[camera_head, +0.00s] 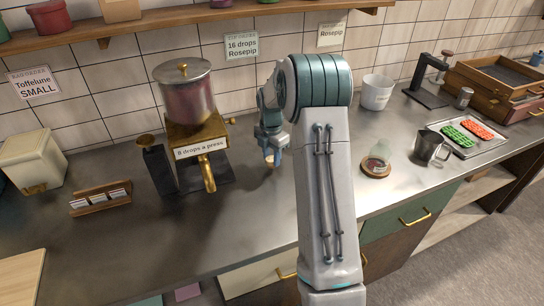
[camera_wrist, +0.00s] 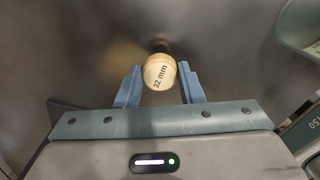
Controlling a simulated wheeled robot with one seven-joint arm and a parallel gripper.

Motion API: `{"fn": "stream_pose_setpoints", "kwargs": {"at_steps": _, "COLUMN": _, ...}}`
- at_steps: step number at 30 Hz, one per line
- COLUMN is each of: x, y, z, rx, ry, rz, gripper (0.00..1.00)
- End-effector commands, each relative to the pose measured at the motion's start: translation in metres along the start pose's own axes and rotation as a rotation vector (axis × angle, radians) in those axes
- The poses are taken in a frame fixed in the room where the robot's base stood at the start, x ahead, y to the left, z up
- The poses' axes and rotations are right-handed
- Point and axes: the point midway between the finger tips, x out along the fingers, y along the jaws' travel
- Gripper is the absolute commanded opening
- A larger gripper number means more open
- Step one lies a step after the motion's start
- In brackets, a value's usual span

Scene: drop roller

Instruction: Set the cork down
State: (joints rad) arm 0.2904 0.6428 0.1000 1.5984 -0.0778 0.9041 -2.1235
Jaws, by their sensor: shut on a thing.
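The cork (camera_wrist: 159,73) is a pale round stopper with "32 mm" printed on its top. My gripper (camera_wrist: 160,88) is shut on it, with a blue finger on each side in the wrist view. In the head view my gripper (camera_head: 272,155) points down over the metal counter (camera_head: 250,225), right of the drop dispenser. The cork shows there only as a small pale spot at the fingertips. A dark patch beside the cork in the wrist view may be its shadow. I cannot tell whether the cork touches the counter.
The dispenser (camera_head: 188,95), with its brass spout, stands left of my gripper. A small glass flask (camera_head: 378,158) on a round wooden coaster, a metal mug (camera_head: 430,148) and a white pot (camera_head: 376,92) stand to the right.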

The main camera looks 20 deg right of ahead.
Motion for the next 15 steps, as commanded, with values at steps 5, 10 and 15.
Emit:
{"fn": "stream_pose_setpoints", "kwargs": {"at_steps": 5, "x": 0.012, "y": 0.001, "z": 0.0, "rx": -0.002, "ry": -0.001, "rz": 0.001, "gripper": 0.13}}
{"fn": "stream_pose_setpoints", "kwargs": {"at_steps": 10, "x": 0.012, "y": 0.001, "z": 0.0, "rx": -0.002, "ry": -0.001, "rz": 0.001, "gripper": 0.13}}
{"fn": "stream_pose_setpoints", "kwargs": {"at_steps": 15, "x": 0.017, "y": 0.001, "z": 0.0, "rx": -0.002, "ry": 0.0, "rz": 0.001, "gripper": 0.13}}
